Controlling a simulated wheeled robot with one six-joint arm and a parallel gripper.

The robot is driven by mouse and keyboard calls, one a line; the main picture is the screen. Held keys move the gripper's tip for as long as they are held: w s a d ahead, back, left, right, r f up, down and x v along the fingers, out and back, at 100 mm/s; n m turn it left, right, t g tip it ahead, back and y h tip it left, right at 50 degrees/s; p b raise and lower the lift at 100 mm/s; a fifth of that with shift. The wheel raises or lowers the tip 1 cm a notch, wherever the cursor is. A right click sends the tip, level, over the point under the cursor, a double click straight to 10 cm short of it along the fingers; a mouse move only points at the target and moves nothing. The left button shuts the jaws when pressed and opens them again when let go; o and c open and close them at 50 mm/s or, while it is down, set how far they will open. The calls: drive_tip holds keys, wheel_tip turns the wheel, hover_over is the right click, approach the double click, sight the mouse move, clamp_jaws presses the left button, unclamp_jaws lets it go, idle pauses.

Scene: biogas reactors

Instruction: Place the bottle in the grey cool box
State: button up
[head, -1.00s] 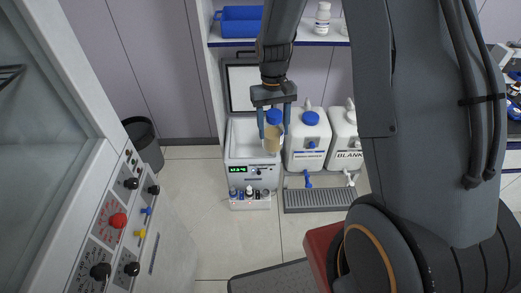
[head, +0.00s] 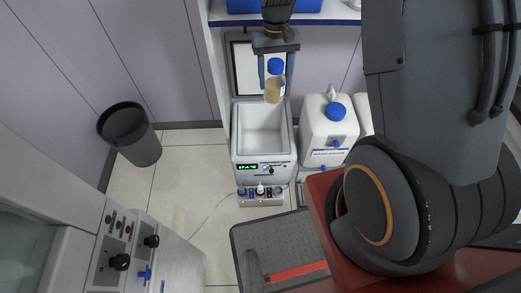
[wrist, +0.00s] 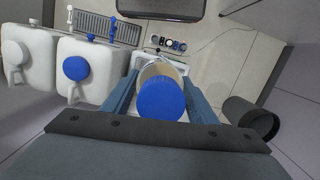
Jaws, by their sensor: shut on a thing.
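The bottle (head: 273,90) has a blue cap and a tan body. My gripper (head: 273,82) is shut on it, with blue fingers on either side, and holds it upright above the back part of the cool box opening. The grey cool box (head: 237,131) stands on the floor with its lid raised at the back. Its white inside looks empty. In the wrist view the bottle (wrist: 161,96) sits between the fingers with its cap toward the camera and hides most of the box.
A dark bin (head: 131,132) stands to the left. A shelf (head: 311,18) is above and behind.

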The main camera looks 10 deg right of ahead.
drive_tip(key=shift+w+d+f+m+t+y+b, duration=0.3)
drive_tip(key=shift+w+f+m+b, duration=2.95)
drive_tip(key=shift+f+b, duration=6.5)
drive_tip(key=shift+w+d+f+m+t+y+b, duration=0.2)
drive_tip(key=shift+w+f+m+b, duration=3)
drive_tip(key=shift+f+b, duration=6.6)
drive_tip(key=shift+w+d+f+m+t+y+b, duration=0.1)
drive_tip(key=shift+w+f+m+t+y+b, duration=0.3)
drive_tip(key=shift+w+f+m+b, duration=8.8)
drive_tip(key=s+f+n+p, duration=0.2)
drive_tip(key=s+f+n, duration=0.1)
drive_tip(key=s+n, duration=0.1)
drive_tip(key=s+f+n+p, duration=0.3)
drive_tip(key=s+n, duration=0.1)
drive_tip(key=s+f+n+p, duration=0.2)
drive_tip(key=s+f+n, duration=0.2)
drive_tip(key=shift+f+p, duration=0.1)
drive_tip(key=shift+p, duration=0.25)
drive_tip(key=o, duration=1.5)
